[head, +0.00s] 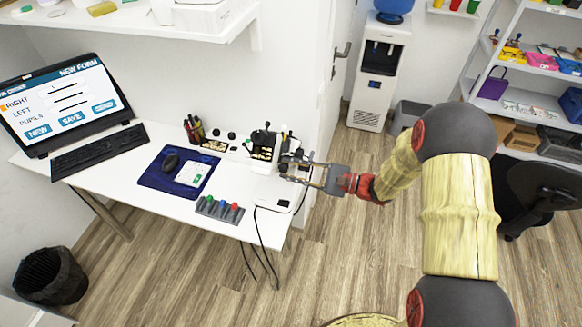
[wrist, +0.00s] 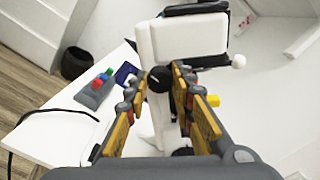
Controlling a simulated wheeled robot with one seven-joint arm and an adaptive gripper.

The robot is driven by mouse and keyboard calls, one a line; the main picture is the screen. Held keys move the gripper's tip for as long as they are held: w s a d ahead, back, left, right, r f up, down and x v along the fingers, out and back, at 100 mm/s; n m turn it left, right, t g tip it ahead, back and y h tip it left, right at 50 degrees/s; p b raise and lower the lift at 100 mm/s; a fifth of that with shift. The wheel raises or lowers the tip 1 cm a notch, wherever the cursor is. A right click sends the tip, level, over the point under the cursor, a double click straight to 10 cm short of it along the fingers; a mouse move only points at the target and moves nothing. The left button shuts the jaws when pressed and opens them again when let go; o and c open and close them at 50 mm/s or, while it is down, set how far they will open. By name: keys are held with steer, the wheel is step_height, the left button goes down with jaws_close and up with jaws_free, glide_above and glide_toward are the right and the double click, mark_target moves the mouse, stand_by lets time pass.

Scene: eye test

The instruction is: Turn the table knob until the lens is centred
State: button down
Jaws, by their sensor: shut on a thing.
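A white instrument (head: 262,166) stands at the right end of the white table, and its pale upper body (wrist: 188,38) fills the top middle of the wrist view. A round black knob (wrist: 158,78) sits on its near side, between my fingertips. My gripper (head: 287,166) reaches in from the right at the instrument. In the wrist view its yellow-and-grey fingers are closed about the knob from both sides. The knob is hidden behind my gripper in the head view. I cannot make out the lens or whether it is centred.
The white table (head: 135,165) carries a screen (head: 62,98), keyboard (head: 98,150), mouse pad (head: 160,182), a grey block with coloured knobs (head: 219,209) and a pen holder (head: 194,130). Black cables hang off its front edge. A water cooler (head: 373,85) stands behind. Floor is clear in front.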

steer(key=shift+m+p, duration=0.35)
steer(key=shift+m, duration=0.15)
steer(key=c, duration=1.5)
jaws_free()
steer(key=v, duration=1.2)
